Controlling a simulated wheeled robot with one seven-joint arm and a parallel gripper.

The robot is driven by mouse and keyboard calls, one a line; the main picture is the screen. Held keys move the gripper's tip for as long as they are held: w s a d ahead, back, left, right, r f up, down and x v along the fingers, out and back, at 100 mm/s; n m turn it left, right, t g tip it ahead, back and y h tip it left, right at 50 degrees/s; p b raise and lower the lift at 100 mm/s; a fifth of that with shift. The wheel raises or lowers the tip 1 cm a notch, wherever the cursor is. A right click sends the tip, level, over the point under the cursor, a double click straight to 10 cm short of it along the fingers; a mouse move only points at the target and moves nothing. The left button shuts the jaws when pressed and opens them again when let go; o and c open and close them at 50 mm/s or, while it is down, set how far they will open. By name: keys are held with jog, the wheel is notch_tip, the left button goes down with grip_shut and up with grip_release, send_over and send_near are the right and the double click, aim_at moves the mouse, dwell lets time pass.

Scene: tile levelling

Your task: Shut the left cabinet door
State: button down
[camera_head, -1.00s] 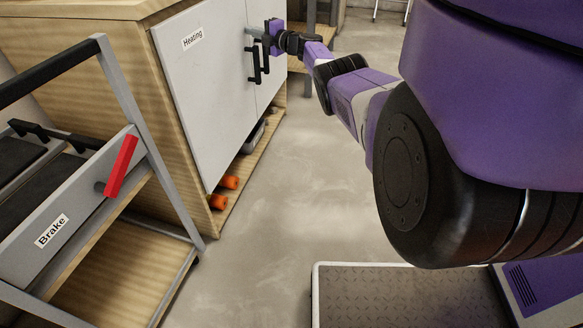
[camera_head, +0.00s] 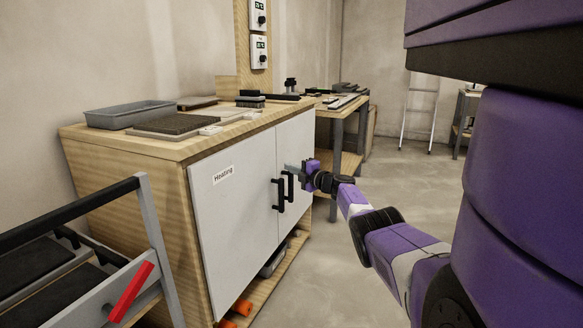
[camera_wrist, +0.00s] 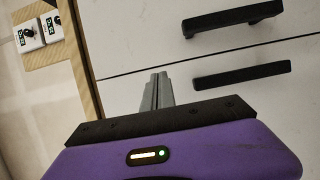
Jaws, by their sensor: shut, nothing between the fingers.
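The left cabinet door (camera_head: 235,215) is white, carries a "Heating" label and looks about flush with the right door (camera_head: 297,150). In the wrist view only a thin seam shows between the doors. Their black handles, left (camera_head: 281,194) and right (camera_head: 290,186), stand side by side at the seam. My gripper (camera_head: 288,168) is shut and empty, its fingertips at the doors close to the seam and above the handles. The fingertips (camera_wrist: 157,78) also show near the seam in the wrist view. I cannot tell whether they touch a door.
The wooden cabinet top (camera_head: 190,147) holds a grey tray (camera_head: 130,114) and tools. A cart with a red lever (camera_head: 131,292) stands at the left front. Orange cylinders (camera_head: 242,307) lie on the lower shelf. A workbench (camera_head: 345,110) stands behind. The floor at the right is open.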

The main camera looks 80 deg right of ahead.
jog(key=s+a+p, duration=0.2)
jog(key=s+p, duration=0.2)
jog(key=s, duration=0.5)
jog(key=shift+a+f, duration=0.15)
